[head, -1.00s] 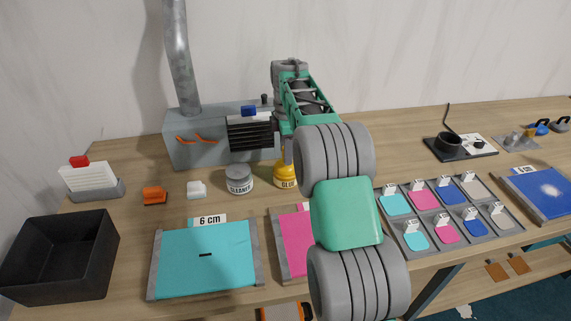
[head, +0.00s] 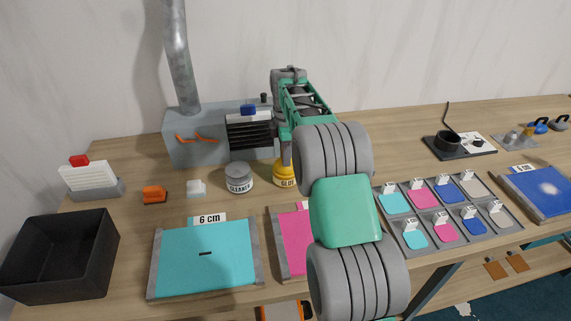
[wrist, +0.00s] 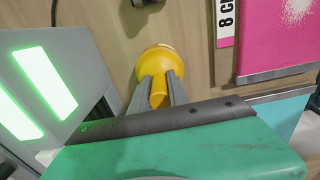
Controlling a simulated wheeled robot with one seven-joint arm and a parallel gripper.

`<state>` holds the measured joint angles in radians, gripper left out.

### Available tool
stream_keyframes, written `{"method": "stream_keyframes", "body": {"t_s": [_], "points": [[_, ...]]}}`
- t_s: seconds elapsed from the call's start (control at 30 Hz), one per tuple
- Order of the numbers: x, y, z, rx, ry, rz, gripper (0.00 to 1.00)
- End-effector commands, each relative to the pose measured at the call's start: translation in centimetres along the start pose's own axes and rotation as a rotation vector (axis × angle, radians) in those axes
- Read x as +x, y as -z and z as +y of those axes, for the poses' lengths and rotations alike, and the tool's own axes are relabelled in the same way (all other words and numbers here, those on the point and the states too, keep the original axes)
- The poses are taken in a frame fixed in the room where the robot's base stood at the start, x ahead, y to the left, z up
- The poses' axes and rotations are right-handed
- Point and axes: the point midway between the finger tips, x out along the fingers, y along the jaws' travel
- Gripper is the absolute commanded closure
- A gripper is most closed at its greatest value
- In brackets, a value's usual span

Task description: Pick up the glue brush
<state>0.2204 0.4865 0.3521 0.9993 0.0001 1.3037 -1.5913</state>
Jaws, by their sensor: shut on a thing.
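The glue brush (wrist: 158,95) shows in the wrist view as a short yellow handle over the yellow glue pot (wrist: 163,60). My gripper (wrist: 162,88) has one grey finger on each side of the handle and is shut on it. The brush's lower end is hidden, and I cannot tell whether it is still inside the pot. In the head view, the glue pot (head: 285,174) stands on the bench, partly covered by my arm. My fingertips and the brush are not clear there.
The grey cleaner tin (head: 239,178) stands just left of the glue pot. The grey machine (head: 195,140) with a pipe is behind them. The cyan panel (head: 204,262) and pink panel (head: 291,240) lie in front. A tray of colour swatches (head: 424,230) is at right.

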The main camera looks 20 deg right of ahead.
Motion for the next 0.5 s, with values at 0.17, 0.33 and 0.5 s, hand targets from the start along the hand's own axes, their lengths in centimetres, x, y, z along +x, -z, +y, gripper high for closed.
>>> {"method": "stream_keyframes", "body": {"t_s": [0.17,0.33,0.5], "points": [[-0.01,0.0,0.0,0.0,0.0,0.0,1.0],[-0.03,0.0,0.01,0.0,0.0,0.0,1.0],[-0.52,0.0,0.06,0.0,-0.002,0.0,1.0]]}}
